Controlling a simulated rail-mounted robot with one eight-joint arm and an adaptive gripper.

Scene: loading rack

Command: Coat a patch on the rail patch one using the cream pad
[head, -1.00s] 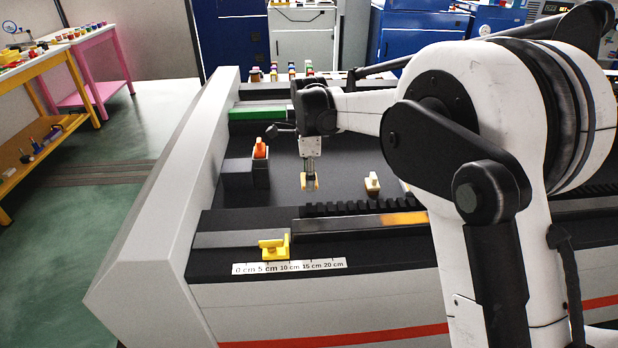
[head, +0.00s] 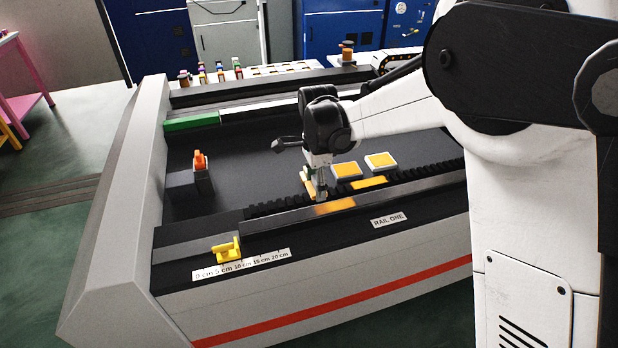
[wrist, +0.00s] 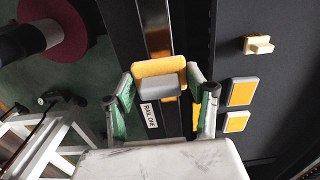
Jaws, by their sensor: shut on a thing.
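My gripper (head: 320,192) is shut on a pad (wrist: 158,68) with a grey grip and a yellow-orange plate, seen between the fingers in the wrist view. It is over or just beside the front rail (head: 285,219); I cannot tell whether it touches. An orange patch (head: 335,207) lies on this rail, right of the gripper, near the RAIL ONE label (head: 388,220). A second orange patch (head: 369,183) lies farther back. A cream pad (wrist: 258,44) with a raised grip lies loose on the dark bed, partly behind the gripper in the head view.
Two white-edged squares with orange tops (head: 347,170) (head: 381,161) lie on the bed right of the gripper. A black toothed strip (head: 270,208) runs behind the rail. A yellow stop (head: 227,249) stands by the scale at left. An orange piece (head: 200,160) sits on a black block.

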